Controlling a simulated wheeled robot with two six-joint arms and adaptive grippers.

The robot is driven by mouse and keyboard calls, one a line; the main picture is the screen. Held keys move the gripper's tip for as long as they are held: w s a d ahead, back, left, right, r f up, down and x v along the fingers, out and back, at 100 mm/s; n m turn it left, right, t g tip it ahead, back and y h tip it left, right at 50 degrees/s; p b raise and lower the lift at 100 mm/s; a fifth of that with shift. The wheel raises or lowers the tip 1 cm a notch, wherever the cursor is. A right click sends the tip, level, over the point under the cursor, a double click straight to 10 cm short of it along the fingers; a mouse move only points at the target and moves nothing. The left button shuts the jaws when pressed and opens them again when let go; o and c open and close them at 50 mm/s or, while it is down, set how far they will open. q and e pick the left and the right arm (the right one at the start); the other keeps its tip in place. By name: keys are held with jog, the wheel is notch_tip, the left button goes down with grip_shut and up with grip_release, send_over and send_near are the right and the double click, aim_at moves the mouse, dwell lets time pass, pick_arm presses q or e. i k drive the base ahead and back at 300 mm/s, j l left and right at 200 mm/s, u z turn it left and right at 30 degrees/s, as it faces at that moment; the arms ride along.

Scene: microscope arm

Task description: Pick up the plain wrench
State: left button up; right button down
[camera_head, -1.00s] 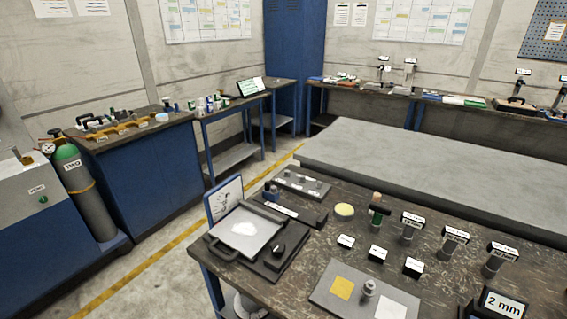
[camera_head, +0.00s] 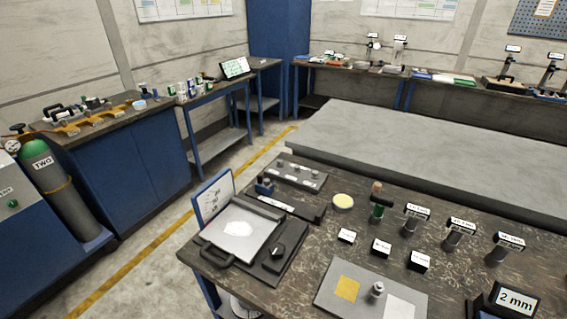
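I cannot make out a plain wrench in this view. Small tools lie on the far benches, too small to tell apart. The near workbench (camera_head: 300,292) carries a tray-like device with a white sheet (camera_head: 238,234), a grey plate (camera_head: 330,298) with a yellow square and a small metal piece, and several labelled posts, one of them a labelled post (camera_head: 412,220). Neither of my grippers is in view.
A large grey slab table (camera_head: 420,165) stands behind the near bench. A blue cabinet bench (camera_head: 120,165) and a green-topped gas cylinder (camera_head: 60,190) are at the left. A floor aisle with a yellow line (camera_head: 150,250) runs between them, clear.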

aim_at(381, 201)
jog(key=j+z, duration=0.7)
jog(key=j, duration=0.25)
jog(key=j+z, duration=0.35)
jog(key=j, duration=0.1)
